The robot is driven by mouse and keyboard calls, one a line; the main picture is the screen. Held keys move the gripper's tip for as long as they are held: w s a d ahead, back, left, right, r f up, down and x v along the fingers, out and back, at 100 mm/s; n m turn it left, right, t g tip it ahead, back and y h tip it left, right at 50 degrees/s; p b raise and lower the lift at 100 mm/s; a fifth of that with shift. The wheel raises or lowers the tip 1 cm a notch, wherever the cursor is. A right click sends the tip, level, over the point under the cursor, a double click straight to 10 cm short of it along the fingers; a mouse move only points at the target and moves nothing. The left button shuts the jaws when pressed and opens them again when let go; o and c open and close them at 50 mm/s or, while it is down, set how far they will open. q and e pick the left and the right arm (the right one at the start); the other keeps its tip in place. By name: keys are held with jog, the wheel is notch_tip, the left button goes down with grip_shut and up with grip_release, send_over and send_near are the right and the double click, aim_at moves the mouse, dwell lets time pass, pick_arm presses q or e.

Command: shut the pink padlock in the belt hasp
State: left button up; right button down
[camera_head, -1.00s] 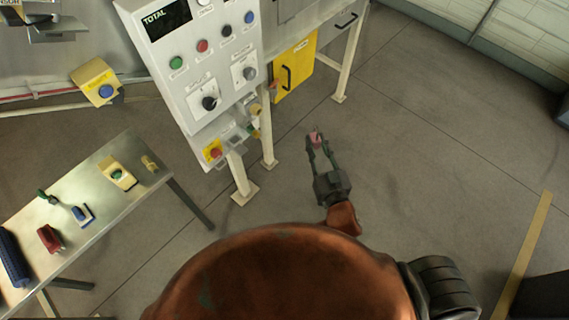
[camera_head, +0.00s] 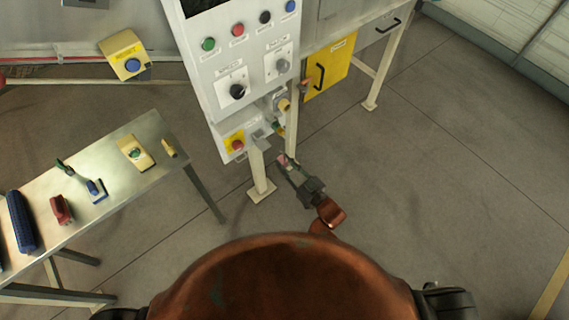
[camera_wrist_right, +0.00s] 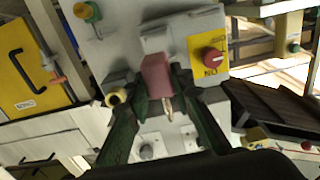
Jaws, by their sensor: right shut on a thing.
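The pink padlock (camera_head: 283,160) is at the tips of my right gripper (camera_head: 286,164), below the lower edge of the control panel in the head view. In the wrist view the pink padlock (camera_wrist_right: 157,75) sits between the fingers of my right gripper (camera_wrist_right: 155,98), which is shut on it. A small brass-coloured piece shows at its near end; its shackle is hidden. A grey fitting beside the red stop button (camera_wrist_right: 213,58) looks like the belt hasp (camera_head: 261,137). The padlock appears apart from it in the head view. My left gripper is not in view.
The white control panel (camera_head: 217,82) has knobs, buttons and pale legs near my right gripper. A yellow door (camera_head: 329,70) is to its right. A metal table (camera_head: 101,207) with several small items stands at left. The floor at right is clear.

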jog(key=shift+r, duration=0.1)
jog(key=shift+s+d+r+p, duration=0.1)
jog(key=shift+s+p, duration=0.1)
jog(key=shift+p, duration=0.2)
jog(key=shift+w+a, duration=0.2)
jog(key=shift+w, duration=0.05)
jog(key=shift+w+a+f+b, duration=0.3)
jog(key=shift+w+a+b, duration=0.25)
jog(key=shift+w, duration=0.15)
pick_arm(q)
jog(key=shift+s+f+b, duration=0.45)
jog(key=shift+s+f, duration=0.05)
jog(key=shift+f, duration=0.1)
pick_arm(e)
jog(key=shift+x, duration=1.55)
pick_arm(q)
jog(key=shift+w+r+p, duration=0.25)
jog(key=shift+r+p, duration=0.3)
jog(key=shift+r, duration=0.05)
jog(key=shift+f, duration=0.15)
pick_arm(e)
jog(key=shift+w+a+f, duration=0.1)
jog(key=shift+w+a, duration=0.05)
jog(key=shift+w, duration=0.15)
